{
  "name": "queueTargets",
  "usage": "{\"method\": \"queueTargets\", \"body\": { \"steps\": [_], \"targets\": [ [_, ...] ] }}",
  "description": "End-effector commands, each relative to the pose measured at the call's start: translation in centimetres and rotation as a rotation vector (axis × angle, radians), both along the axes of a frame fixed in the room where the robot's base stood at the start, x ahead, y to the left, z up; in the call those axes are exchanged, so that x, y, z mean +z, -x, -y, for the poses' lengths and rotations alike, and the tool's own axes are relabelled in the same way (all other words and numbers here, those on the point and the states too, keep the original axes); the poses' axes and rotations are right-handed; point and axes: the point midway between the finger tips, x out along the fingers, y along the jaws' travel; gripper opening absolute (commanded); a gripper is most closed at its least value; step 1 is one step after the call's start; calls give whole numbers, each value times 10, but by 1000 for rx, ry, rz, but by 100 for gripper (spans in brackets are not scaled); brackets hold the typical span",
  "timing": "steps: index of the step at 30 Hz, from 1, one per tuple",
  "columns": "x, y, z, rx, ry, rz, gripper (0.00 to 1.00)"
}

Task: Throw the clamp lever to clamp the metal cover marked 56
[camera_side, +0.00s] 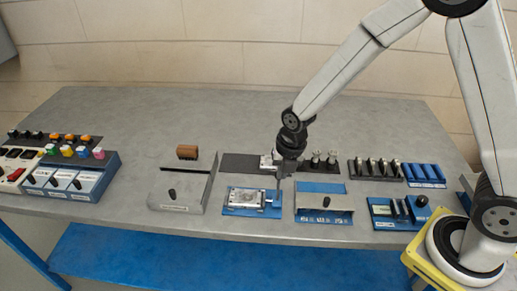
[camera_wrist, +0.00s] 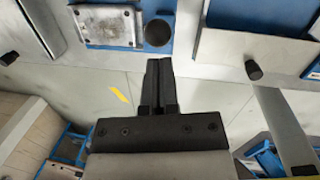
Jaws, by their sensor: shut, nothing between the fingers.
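The metal cover (camera_side: 243,197) is a silver plate on a blue fixture (camera_side: 231,211) at the middle front of the table. It also shows at the top left of the wrist view (camera_wrist: 108,24). The number 56 cannot be read. A round black knob (camera_wrist: 158,33), apparently the clamp lever's end seen from above, is at the right side of the cover. My gripper (camera_wrist: 158,62) is shut and empty, its tips just below the knob in the wrist view. In the side view my gripper (camera_side: 279,203) is at the fixture's right edge; contact with the lever cannot be told.
A grey sloped box with a black knob (camera_side: 172,194) stands left of the fixture. A blue and grey box with a knob (camera_side: 327,202) stands close on the right. Racks of parts (camera_side: 374,168) are at the back right. A switch panel (camera_side: 78,180) is far left.

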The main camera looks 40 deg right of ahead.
Motion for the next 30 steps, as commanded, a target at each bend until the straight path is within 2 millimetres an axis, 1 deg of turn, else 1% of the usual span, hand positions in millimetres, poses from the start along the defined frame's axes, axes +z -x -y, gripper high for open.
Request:
{"method": "queueTargets", "body": {
  "steps": [15, 24, 30],
  "targets": [
    [-3, -4, 3, -1, 0, 0, 0],
    [-12, -20, 17, -2, -1, -2, 0],
    [-13, -22, 20, 0, 0, 2, 0]
  ]
}}
